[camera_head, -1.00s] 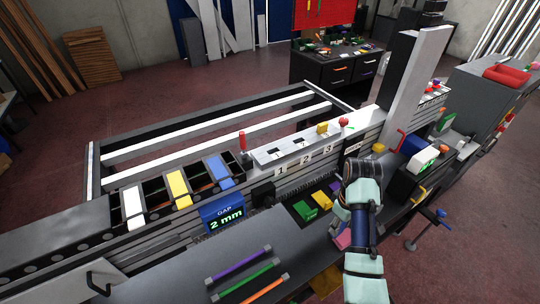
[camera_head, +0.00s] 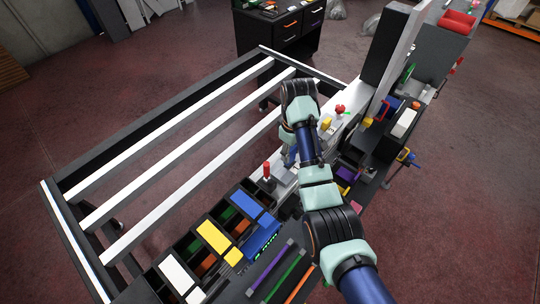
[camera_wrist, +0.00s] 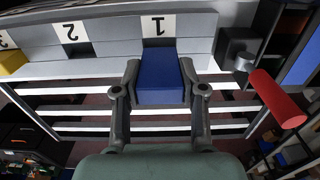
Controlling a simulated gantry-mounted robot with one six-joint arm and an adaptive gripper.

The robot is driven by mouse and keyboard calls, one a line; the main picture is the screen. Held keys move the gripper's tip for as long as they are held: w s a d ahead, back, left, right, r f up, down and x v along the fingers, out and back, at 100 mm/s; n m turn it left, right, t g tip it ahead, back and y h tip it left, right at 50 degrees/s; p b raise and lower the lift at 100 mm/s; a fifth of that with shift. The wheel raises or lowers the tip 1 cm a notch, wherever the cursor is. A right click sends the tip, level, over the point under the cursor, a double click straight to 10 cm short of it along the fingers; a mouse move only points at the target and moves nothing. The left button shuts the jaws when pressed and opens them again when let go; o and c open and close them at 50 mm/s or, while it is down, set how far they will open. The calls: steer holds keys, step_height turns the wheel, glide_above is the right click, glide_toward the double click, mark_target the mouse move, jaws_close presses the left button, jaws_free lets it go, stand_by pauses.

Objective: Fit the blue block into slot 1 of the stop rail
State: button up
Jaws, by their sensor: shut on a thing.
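The blue block (camera_wrist: 160,75) is between the two fingers of my gripper (camera_wrist: 160,66) in the wrist view, and the fingers are shut on its sides. The stop rail (camera_wrist: 112,50) runs across the top of that view. The block is lined up with the "1" label (camera_wrist: 158,25), with a dark bit of slot 1 (camera_wrist: 157,43) showing at its edge. I cannot tell whether the block is above the slot or partly in it. Slot 2 (camera_wrist: 72,48) is empty. In the head view my arm hides much of the rail (camera_head: 285,176).
A red-handled post (camera_wrist: 276,98) stands close beside the gripper, on the right in the wrist view. A yellow block (camera_wrist: 12,62) sits on the rail near label 3. The white-barred frame (camera_head: 180,150) and bins with coloured lids (camera_head: 214,236) lie left of my arm.

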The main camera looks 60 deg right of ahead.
mark_target(291, 158)
steer(key=shift+s+f, duration=0.1)
steer(key=shift+f, duration=0.05)
step_height(291, 158, down, 2)
steer(key=shift+s+f+p, duration=0.15)
steer(key=shift+f+p, duration=0.1)
steer(key=shift+p, duration=0.3)
steer(key=shift+f, duration=0.3)
steer(key=o, duration=1.2)
steer(key=shift+c, duration=0.2)
step_height(291, 158, up, 4)
steer(key=shift+r, duration=0.2)
